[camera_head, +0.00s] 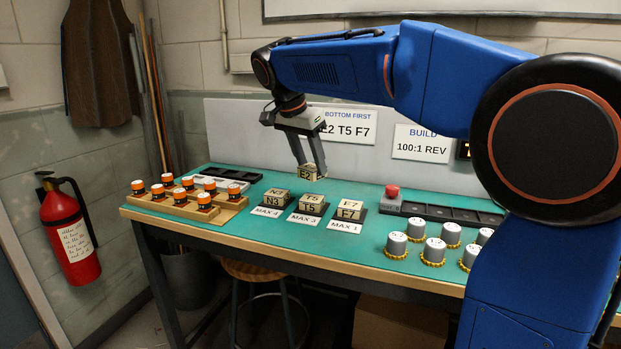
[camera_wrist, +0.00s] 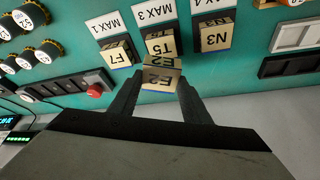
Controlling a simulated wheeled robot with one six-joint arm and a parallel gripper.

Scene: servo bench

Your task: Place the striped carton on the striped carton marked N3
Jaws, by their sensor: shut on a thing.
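My gripper (camera_head: 310,164) is shut on a tan and dark striped carton marked E2 (camera_head: 311,174), held in the air above the bench. It also shows between my fingers in the wrist view (camera_wrist: 161,78). The striped carton marked N3 (camera_head: 273,200) sits on a dark pad at the left of a row of three, behind a MAX 4 label. It also shows in the wrist view (camera_wrist: 214,36), right of the held carton. In the head view, the held carton is up and to the right of N3, apart from it.
Cartons T5 (camera_head: 310,205) and F7 (camera_head: 350,212) stand right of N3. A wooden rack (camera_head: 170,207) with orange-black parts is at left. Silver capped cylinders (camera_head: 434,250) and a red button (camera_head: 392,192) are at right. A wall sign (camera_head: 348,124) reads E2 T5 F7.

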